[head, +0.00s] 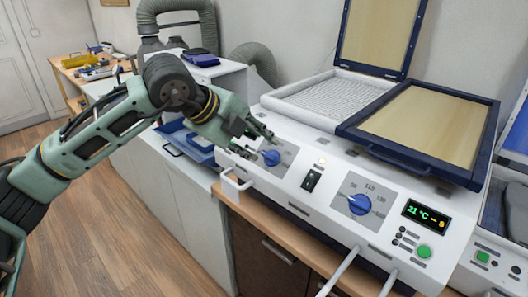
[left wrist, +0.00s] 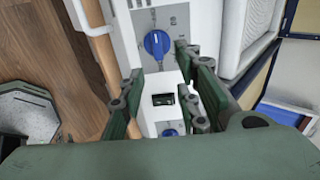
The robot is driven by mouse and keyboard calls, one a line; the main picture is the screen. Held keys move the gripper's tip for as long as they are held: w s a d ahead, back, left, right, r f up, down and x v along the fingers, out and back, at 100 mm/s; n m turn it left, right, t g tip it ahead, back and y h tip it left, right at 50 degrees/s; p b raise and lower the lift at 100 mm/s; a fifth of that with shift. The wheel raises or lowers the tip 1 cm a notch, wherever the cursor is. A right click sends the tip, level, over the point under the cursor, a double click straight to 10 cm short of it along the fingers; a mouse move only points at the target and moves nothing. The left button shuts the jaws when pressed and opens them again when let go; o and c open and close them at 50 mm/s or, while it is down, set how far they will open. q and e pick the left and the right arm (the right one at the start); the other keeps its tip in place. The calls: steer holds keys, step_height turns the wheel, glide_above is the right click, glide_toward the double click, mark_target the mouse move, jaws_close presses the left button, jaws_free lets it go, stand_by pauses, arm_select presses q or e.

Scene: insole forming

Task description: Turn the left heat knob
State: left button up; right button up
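The left heat knob (head: 271,157) is a blue dial on a grey scale plate at the left end of the white machine's sloped front panel. It also shows in the left wrist view (left wrist: 157,43), just beyond my fingertips. My left gripper (head: 262,147) comes in from the left, close to this knob. In the left wrist view my left gripper (left wrist: 160,62) is open, with a wide gap between its fingers and nothing held. I cannot tell whether a fingertip touches the knob. My right gripper is in neither view.
A black rocker switch (head: 311,180), the right blue knob (head: 360,204), a green display (head: 426,215) and a green button (head: 424,251) sit along the panel. A white handle (head: 236,186) sticks out below the left knob. A framed wooden panel (head: 424,124) lies above.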

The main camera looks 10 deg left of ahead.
mark_target(267, 155)
arm_select(q)
steer(key=shift+y, duration=0.3)
steer(key=p+x, duration=0.1)
steer(key=x, duration=0.1)
steer(key=p+x, duration=0.1)
steer(key=x, duration=0.1)
steer(key=w+a+p+x, duration=0.1)
steer(key=x, duration=0.1)
steer(key=shift+f, duration=0.1)
steer(key=shift+w+d+f, duration=0.2)
steer(key=shift+w+f, duration=0.05)
steer(key=shift+f, duration=0.15)
steer(key=shift+c, duration=0.2)
jaws_close()
